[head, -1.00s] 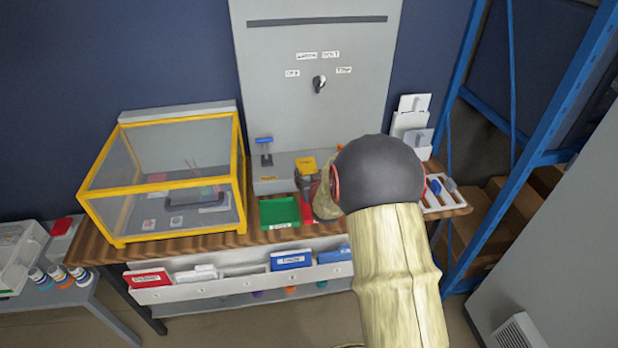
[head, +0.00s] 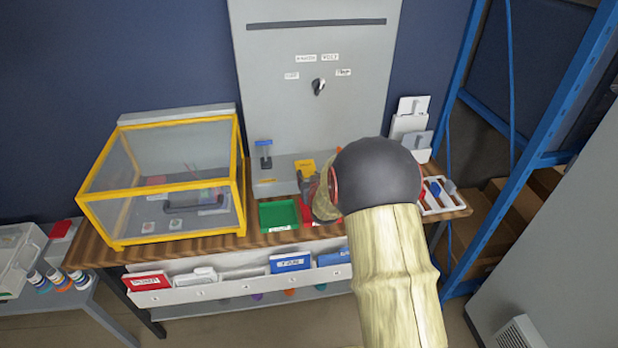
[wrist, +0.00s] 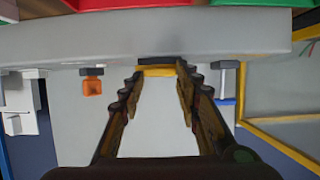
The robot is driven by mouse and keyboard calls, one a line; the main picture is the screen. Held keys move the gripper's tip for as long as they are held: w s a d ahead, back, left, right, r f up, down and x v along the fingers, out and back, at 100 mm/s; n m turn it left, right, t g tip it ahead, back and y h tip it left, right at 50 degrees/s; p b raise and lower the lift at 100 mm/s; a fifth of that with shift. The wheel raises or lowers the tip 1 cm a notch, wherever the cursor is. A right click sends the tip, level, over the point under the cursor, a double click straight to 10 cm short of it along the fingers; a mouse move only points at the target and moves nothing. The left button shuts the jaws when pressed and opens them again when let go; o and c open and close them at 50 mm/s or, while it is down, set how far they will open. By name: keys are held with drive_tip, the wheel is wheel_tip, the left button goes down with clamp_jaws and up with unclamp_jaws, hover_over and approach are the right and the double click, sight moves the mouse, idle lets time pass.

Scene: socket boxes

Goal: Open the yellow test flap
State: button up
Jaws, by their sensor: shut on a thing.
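The yellow test flap (head: 304,166) is on the low grey box (head: 272,181) at the foot of the tall grey panel. In the wrist view the flap (wrist: 157,70) shows as a yellow strip with a dark edge, between my fingertips. My gripper (wrist: 157,77) is shut on it, with one finger at each side. In the head view my gripper (head: 307,187) is partly hidden behind my own forearm and wrist, and the flap's near edge is hard to make out.
A green tray (head: 279,215) and a red tray (head: 305,212) sit in front of the box. A blue-handled lever (head: 264,148) stands to the left. A yellow-framed clear case (head: 160,238) fills the bench's left. A white divided tray (head: 441,205) is at the right.

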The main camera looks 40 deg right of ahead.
clamp_jaws()
drive_tip(key=shift+r, duration=0.1)
